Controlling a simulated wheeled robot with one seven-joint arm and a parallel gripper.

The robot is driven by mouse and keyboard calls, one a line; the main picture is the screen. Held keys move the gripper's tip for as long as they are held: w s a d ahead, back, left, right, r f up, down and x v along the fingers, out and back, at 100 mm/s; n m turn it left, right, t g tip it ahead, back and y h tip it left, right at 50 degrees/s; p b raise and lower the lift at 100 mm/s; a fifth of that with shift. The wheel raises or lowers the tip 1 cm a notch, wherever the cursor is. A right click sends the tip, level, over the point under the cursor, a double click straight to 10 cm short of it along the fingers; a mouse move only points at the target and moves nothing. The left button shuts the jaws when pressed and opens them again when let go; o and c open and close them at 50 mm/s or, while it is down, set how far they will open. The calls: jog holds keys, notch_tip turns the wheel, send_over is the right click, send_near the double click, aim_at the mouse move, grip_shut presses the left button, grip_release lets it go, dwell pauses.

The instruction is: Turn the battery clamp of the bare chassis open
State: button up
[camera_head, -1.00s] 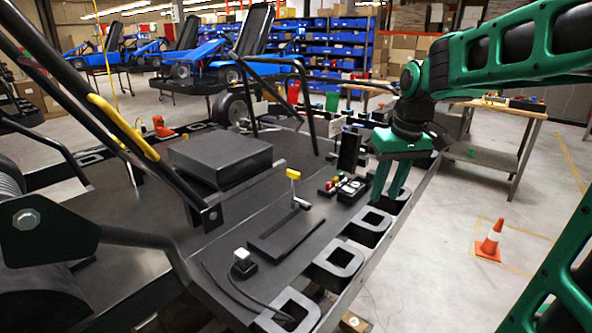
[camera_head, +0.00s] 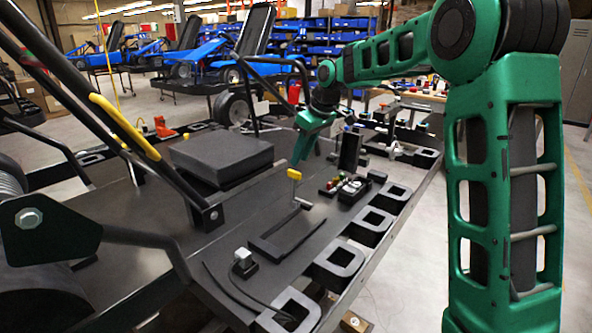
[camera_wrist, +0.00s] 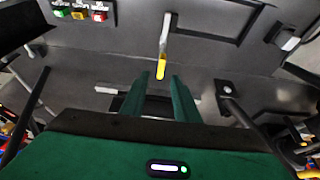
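The battery clamp (camera_head: 295,175) appears to be the cranked grey lever with a yellow grip, standing up from the black deck of the bare chassis beside a flat black rectangular frame (camera_head: 266,249). In the wrist view the clamp's yellow grip (camera_wrist: 161,68) points toward my gripper (camera_wrist: 160,82). My fingers are apart, with the grip just ahead of and between the tips; I see no contact. In the head view my gripper (camera_head: 300,160) is tilted down just above and behind the yellow grip. The fingertips partly overlap there, so the exact gap is unclear.
A black box (camera_head: 221,155) lies left of the clamp. Coloured buttons (camera_head: 342,187) and an upright black panel (camera_head: 350,150) stand to its right. A white-topped connector (camera_head: 243,259) with a cable is at the front. Dark bars and frame tubes cross the left side.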

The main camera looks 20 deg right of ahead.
aim_at(294, 171)
jog(key=shift+x, duration=2.8)
grip_shut()
